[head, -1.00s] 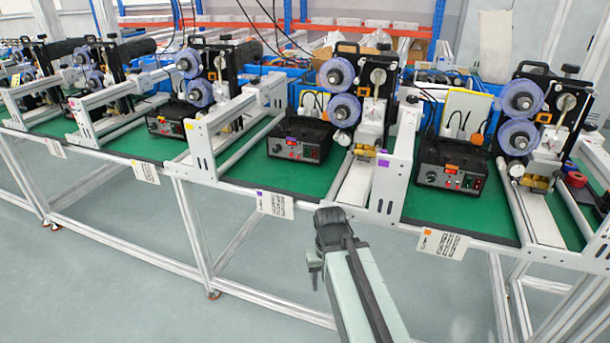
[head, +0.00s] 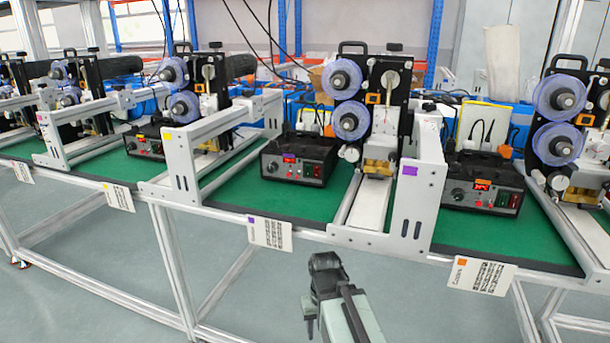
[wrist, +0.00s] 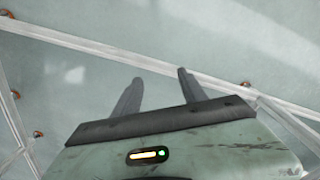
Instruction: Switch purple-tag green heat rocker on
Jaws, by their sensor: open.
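The purple-tag card (head: 270,232) hangs on the table's front edge, right of centre-left in the head view. Above and behind it stands a black control box (head: 298,165) with a lit red display. A small green rocker (head: 308,169) shows on its front right, beside a red one (head: 317,171); the position of the green rocker is too small to tell. My gripper (head: 325,263) is in front of and below the table edge, apart from the box. In the wrist view my gripper (wrist: 159,76) has its two fingers apart, with nothing between them and floor beyond.
A white upright plate (head: 420,205) with a purple square stands right of the box, and a white frame (head: 183,168) stands left. Similar boxes stand to the right (head: 485,190) and left (head: 147,145). Green mat (head: 265,195) lies bare before the box.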

